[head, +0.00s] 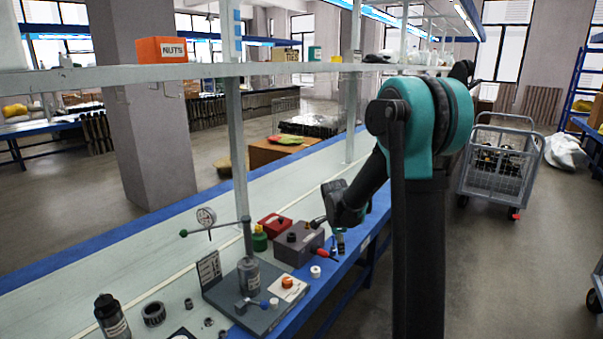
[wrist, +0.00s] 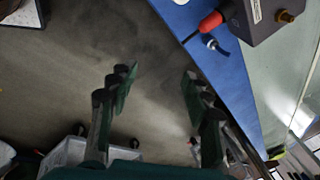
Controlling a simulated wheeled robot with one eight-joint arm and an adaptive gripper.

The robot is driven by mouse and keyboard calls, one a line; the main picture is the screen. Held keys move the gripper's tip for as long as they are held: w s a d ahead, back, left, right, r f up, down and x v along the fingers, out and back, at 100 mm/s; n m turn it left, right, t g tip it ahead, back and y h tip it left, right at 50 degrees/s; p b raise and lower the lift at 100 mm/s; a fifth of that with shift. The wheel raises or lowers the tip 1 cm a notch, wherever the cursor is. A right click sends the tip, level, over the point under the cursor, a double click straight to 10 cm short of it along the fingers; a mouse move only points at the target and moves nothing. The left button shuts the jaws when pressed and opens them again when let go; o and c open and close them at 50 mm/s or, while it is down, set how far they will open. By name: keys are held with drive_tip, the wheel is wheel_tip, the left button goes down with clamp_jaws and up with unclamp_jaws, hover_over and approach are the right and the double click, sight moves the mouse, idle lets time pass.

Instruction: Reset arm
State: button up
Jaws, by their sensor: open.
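My gripper (wrist: 158,90) shows in the wrist view with its two dark green fingers spread wide apart. Nothing is between them; grey floor shows behind. In the head view my arm is raised and bent at the right of the workbench (head: 130,255), and its folded links largely hide the gripper near the front blue edge. In the wrist view the blue bench edge (wrist: 222,70) runs right of the fingers.
A grey box (head: 297,243) and a red-handled tool (head: 322,252) lie close to my arm. A gauge stand (head: 248,278), a black bottle (head: 110,318) and small parts stand further left. A shelf (head: 270,68) spans above the bench. A wire cart (head: 498,165) stands on open floor.

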drive_tip(key=s+d+n, duration=0.2)
drive_tip(key=s+n, duration=0.6)
drive_tip(key=s, duration=0.6)
drive_tip(key=s+d+f+n+y, duration=0.1)
drive_tip(key=s+d+n, duration=0.2)
drive_tip(key=s+n, duration=0.6)
drive_tip(key=s, duration=0.6)
drive_tip(key=shift+s+n+t+y, duration=0.25)
drive_tip(key=shift+n+t+y, duration=0.05)
